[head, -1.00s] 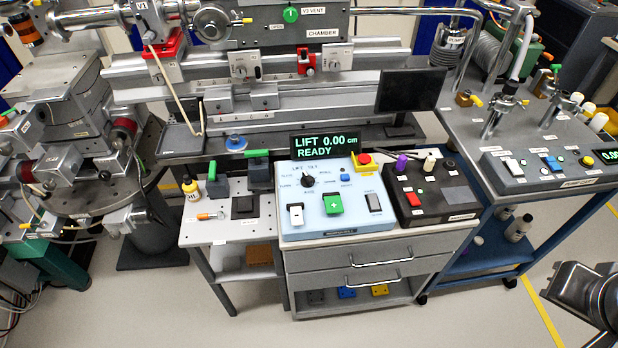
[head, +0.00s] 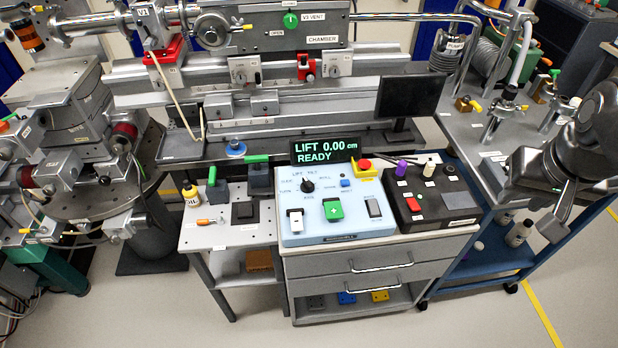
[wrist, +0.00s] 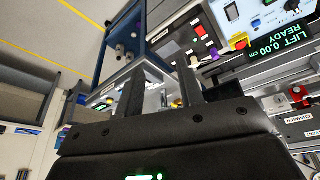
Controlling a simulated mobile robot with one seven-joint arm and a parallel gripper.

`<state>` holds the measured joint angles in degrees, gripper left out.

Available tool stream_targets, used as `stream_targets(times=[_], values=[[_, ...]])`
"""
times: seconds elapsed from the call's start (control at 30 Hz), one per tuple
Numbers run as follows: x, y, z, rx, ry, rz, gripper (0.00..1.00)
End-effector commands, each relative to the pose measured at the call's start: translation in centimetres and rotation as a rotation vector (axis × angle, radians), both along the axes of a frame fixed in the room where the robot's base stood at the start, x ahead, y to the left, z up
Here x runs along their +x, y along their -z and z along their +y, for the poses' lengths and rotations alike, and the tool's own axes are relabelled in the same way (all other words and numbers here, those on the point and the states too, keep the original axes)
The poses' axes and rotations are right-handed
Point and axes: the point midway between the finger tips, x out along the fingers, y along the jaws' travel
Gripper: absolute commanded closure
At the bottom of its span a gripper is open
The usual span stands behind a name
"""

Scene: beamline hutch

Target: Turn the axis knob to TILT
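The axis knob (head: 307,185) is a small black dial on the light blue control panel (head: 287,228), below the display. LIFT and TILT labels show above it, with other small labels around it. Its pointer direction is too small to tell. The display (head: 325,152) reads LIFT 0.00 cm, READY; it also shows in the wrist view (wrist: 271,42). My gripper (wrist: 161,80) is open and empty, with its two dark fingers apart. In the head view my arm is raised at the right, over the blue cart side, well away from the knob.
A dark monitor (head: 409,97) rises behind.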

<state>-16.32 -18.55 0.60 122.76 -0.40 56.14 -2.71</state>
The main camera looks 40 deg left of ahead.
Motion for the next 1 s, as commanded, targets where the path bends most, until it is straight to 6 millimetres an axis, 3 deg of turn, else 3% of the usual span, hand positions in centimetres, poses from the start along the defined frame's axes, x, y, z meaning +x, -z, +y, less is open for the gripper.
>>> stream_targets(times=[0.2, 0.5, 0.8, 1.0], values=[[4.5, 0.8, 8.1, -0.035, -0.171, 0.069, 0.65], [7.8, 4.5, 20.9, -0.091, -0.394, 0.149, 0.65], [6.8, 11.0, 34.5, -0.157, -0.614, 0.224, 0.65], [4.4, 15.5, 41.4, -0.197, -0.729, 0.261, 0.65]])
